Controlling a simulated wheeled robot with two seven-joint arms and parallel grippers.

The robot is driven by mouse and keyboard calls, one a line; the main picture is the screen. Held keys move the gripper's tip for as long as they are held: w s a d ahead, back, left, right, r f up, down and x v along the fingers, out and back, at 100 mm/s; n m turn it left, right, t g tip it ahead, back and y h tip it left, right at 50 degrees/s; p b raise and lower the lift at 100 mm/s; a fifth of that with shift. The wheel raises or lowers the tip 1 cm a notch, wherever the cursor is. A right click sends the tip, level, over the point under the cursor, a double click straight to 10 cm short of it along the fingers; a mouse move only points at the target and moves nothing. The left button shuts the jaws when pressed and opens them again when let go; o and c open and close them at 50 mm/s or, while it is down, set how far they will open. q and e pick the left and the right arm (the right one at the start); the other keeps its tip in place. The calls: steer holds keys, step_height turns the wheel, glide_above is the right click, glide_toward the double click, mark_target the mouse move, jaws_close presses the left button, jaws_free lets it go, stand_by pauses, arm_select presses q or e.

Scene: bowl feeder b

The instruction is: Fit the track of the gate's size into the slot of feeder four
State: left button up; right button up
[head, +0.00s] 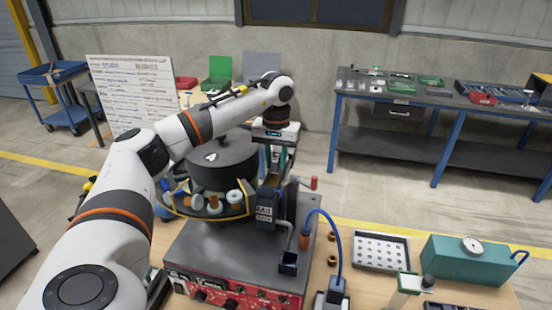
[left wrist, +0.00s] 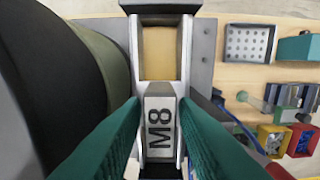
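The feeder is a black bowl (head: 222,162) with a white mark on its lid, perhaps a 4, on a grey plate (head: 215,262). My left gripper (head: 278,158) is over its right side, pointing down. In the left wrist view, its teal fingers (left wrist: 160,108) close on both sides of a pale metal block marked M8 (left wrist: 160,130), which appears to be the track. Metal rails (left wrist: 187,50) run along the track line; whether the track is seated between them cannot be told. The dark gate box with a label (head: 265,212) stands below the gripper; its print is unreadable. My right gripper is not in view.
A perforated tray (head: 381,250), a teal case with a dial (head: 466,260) and a blue hose (head: 335,232) are right of the feeder. A red control panel (head: 225,296) is at the front. A written board (head: 132,95) stands behind.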

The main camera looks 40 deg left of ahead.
mark_target(276, 158)
arm_select(q)
steer(key=shift+o, duration=0.8)
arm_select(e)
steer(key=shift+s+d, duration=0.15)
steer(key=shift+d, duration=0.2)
arm_select(q)
steer(key=shift+r, duration=0.1)
